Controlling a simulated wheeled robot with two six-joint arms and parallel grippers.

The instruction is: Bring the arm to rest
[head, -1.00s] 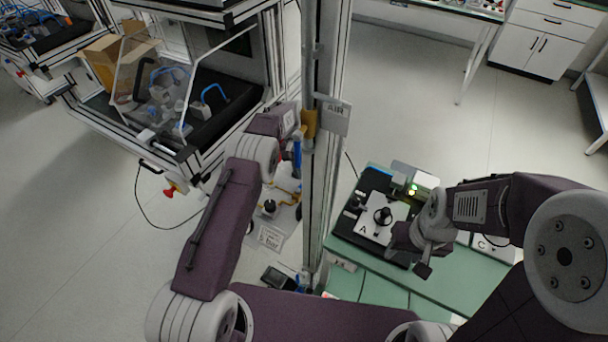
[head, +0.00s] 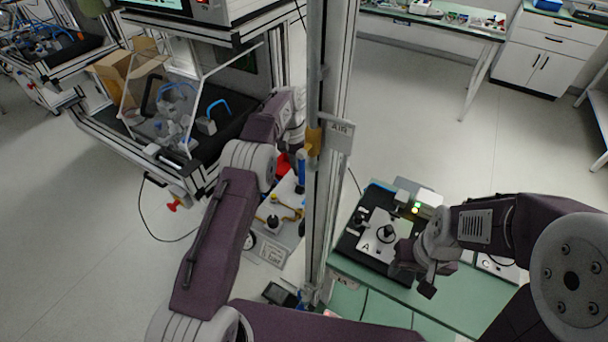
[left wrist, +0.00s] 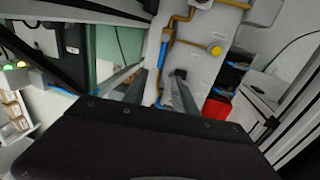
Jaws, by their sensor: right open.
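My left arm (head: 213,235) rises from the bottom of the head view, bent at the elbow, with its wrist beside the metal post. The left gripper is not clear there. In the left wrist view the left gripper (left wrist: 160,84) shows two grey fingers apart with nothing between them, over a light panel with brass pipes (left wrist: 170,50). My right arm (head: 490,222) comes in from the right. The right gripper (head: 413,281) is open, at the right side of the black test fixture (head: 345,240) marked A; whether it touches the fixture I cannot tell.
A tall metal post (head: 332,150) with an AIR sign stands between the arms. A framed workstation (head: 110,135) with a clear guard is at left. The fixture stands on a green bench (head: 375,302), with green lamps lit (head: 416,208). Open floor (head: 430,120) lies behind.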

